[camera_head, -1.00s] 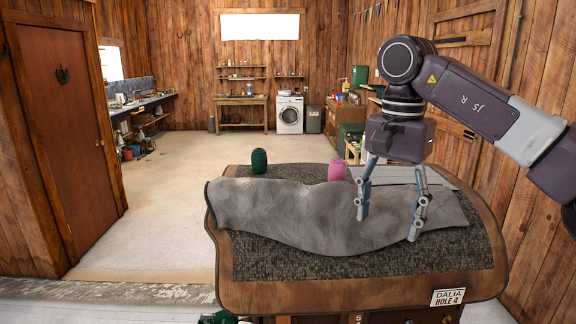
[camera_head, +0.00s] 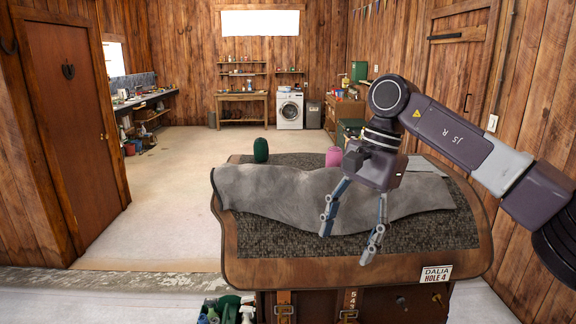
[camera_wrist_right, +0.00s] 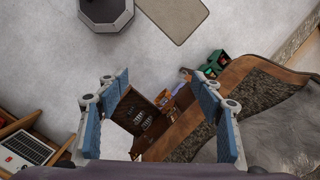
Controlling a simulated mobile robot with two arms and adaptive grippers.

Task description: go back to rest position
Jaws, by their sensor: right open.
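My right gripper (camera_head: 346,246) is open and empty. In the head view it hangs in front of the grey hide (camera_head: 290,195) and the near part of the wooden stand's top (camera_head: 300,272). In the right wrist view its two blue-padded fingers (camera_wrist_right: 160,115) are wide apart, with the stand's edge and the floor beyond and nothing between them in grip. My left gripper is not in view.
A green spool (camera_head: 261,150) and a pink spool (camera_head: 333,157) stand at the far edge of the stand. A tote with green items (camera_head: 225,310) is at its near left. Open floor (camera_head: 165,215) lies to the left. A washing machine (camera_head: 290,110) stands at the back.

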